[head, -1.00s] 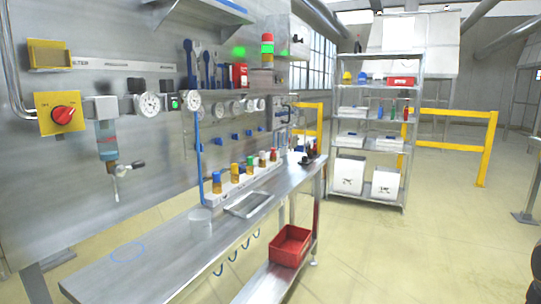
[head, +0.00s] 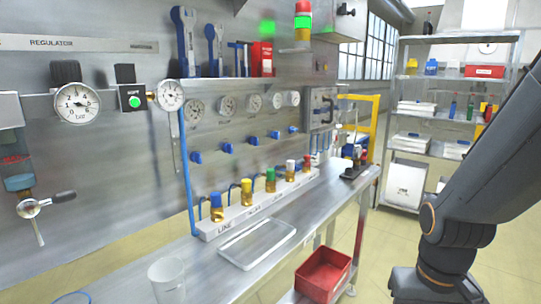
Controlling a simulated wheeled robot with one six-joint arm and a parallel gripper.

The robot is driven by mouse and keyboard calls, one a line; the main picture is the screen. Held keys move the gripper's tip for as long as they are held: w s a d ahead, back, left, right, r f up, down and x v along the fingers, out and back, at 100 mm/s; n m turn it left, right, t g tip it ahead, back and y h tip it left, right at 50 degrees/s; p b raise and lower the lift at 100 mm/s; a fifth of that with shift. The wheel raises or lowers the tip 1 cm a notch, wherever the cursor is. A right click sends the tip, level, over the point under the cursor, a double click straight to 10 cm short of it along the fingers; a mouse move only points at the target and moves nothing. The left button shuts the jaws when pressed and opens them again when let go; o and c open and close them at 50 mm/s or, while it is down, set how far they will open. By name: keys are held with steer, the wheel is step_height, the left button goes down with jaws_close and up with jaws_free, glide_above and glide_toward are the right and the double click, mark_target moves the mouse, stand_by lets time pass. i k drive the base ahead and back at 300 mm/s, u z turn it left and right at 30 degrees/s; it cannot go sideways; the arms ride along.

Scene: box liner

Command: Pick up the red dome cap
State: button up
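A small red dome cap (head: 306,159) tops the farthest of several brass fittings on a white manifold strip (head: 262,210). The strip lies along the bench against the steel panel. Nearer on the same strip stand fittings with a white cap (head: 290,164), a green cap (head: 270,174), a yellow cap (head: 246,185) and a blue cap (head: 216,199). My dark arm shows at the right edge, well apart from the caps. My gripper is out of view.
A shallow clear tray (head: 257,243) and a glass beaker (head: 167,280) stand on the bench in front of the strip. A red bin (head: 322,275) sits lower down. Gauges and blue valve handles line the panel. A shelving rack (head: 405,120) stands behind.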

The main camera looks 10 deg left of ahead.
mark_target(307, 163)
steer(key=z, duration=0.1)
steer(key=i, duration=2.05)
steer(key=z, duration=0.35)
